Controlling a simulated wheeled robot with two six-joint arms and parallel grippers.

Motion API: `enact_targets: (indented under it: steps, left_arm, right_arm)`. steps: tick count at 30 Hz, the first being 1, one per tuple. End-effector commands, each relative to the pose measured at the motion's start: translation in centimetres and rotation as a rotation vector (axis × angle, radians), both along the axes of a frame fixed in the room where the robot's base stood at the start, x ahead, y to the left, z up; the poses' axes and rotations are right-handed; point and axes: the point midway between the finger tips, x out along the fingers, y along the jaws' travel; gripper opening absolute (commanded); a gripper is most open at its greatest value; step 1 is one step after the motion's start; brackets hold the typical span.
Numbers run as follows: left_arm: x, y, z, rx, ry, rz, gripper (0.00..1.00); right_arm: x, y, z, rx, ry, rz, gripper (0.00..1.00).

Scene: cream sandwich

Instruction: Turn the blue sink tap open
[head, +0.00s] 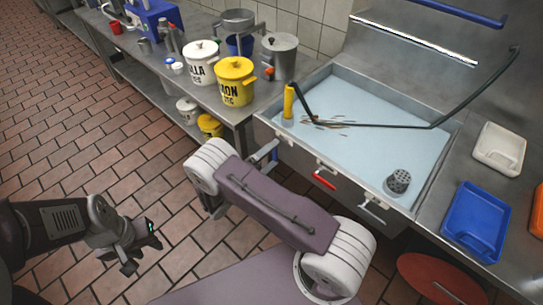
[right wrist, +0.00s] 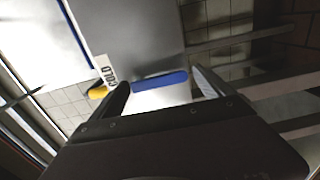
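The blue tap handle (right wrist: 160,80) shows in the right wrist view as a blue bar in front of a pale, bright surface. The word COLD stands on a label to its left. My right gripper (right wrist: 161,76) is open, with one finger to each side of the blue handle; I cannot tell whether they touch it. In the head view my right arm covers most of that spot, and only a small bluish part of the tap (head: 274,156) shows at the sink front. My left gripper (head: 138,243) is empty above the floor, with its fingers apart.
A red tap handle (head: 324,180) sits on the front of the sink (head: 390,85), which holds pale blue liquid. A black hose (head: 385,126) crosses it. Pots and a yellow bucket (head: 236,84) stand on the left counter. A blue tray (head: 476,222) lies right. The tiled floor at left is clear.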

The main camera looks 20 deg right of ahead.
Motion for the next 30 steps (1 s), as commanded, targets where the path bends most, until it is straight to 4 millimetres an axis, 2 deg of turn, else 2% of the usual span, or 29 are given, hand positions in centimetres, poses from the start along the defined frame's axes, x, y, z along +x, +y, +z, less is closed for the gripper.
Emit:
enact_targets:
  steps: [8,11,18,21,30]
  left_arm:
    - [0.0,0.0,0.0,0.0,0.0,0.0,0.36]
    - [0.0,0.0,-0.1,0.0,0.0,0.0,0.36]
    - [0.0,0.0,-0.4,0.0,0.0,0.0,0.36]
    - [0.0,0.0,-0.5,0.0,0.0,0.0,0.36]
    - [0.0,0.0,-0.5,0.0,0.0,0.0,0.36]
  right_arm:
    - [0.0,0.3,0.1,-0.002,0.0,0.003,1.0]
    - [-0.5,1.6,0.0,-0.002,0.0,0.006,1.0]
    - [-2.6,6.5,0.0,-0.001,0.0,0.006,1.0]
    - [-3.1,7.8,0.0,-0.001,0.0,0.004,1.0]
    - [-3.5,8.4,0.1,-0.002,0.0,0.0,1.0]
